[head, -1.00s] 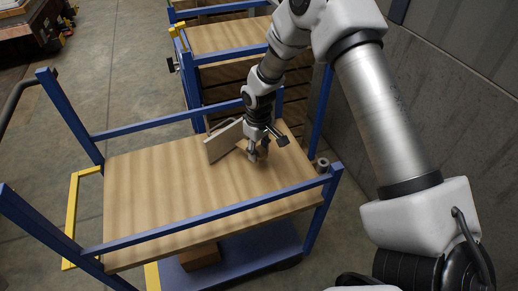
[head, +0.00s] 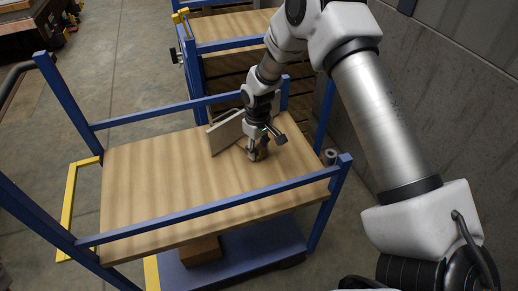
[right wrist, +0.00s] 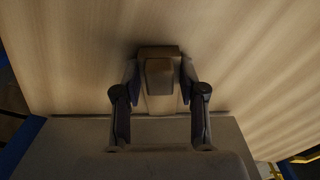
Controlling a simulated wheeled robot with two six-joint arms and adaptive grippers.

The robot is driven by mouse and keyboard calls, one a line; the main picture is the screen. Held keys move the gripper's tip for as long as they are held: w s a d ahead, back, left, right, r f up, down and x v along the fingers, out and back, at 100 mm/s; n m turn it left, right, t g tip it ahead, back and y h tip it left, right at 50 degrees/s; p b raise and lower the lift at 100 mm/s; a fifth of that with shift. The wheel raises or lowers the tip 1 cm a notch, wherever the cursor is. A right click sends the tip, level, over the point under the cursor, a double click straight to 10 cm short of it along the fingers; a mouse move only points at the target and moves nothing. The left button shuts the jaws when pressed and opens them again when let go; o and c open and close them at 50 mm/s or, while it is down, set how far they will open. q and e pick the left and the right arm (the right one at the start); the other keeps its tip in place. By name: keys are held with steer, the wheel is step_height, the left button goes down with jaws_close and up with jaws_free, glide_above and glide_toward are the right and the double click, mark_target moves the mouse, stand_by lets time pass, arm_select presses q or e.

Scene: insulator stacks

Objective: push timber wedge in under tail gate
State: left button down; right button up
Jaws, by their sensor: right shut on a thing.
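My right gripper (head: 258,153) is low over the wooden cart top, its fingers pointing down. It is shut on a small brownish block, which I take for the timber wedge; in the right wrist view the wedge (right wrist: 160,88) sits between the two fingers. A pale grey board, probably the tail gate (head: 226,133), stands tilted on the cart top just left of the gripper. It also fills the lower part of the right wrist view (right wrist: 60,145). Whether the wedge touches the board is hidden. My left gripper is out of view.
The wooden cart top (head: 150,190) is bare to the left. Blue rails (head: 215,208) run along its near and far sides. A grey cylinder (head: 330,157) is near the right corner. A brown box (head: 200,251) is on the lower blue shelf. Another cart (head: 225,27) stands behind.

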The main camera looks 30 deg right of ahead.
steer(key=shift+w, duration=0.1)
steer(key=shift+w+a, duration=0.15)
steer(key=shift+w, duration=0.55)
steer(key=shift+w+a, duration=0.1)
steer(key=shift+w, duration=0.6)
steer(key=o, duration=1.2)
step_height(320, 180, up, 12)
steer(key=shift+r, duration=0.1)
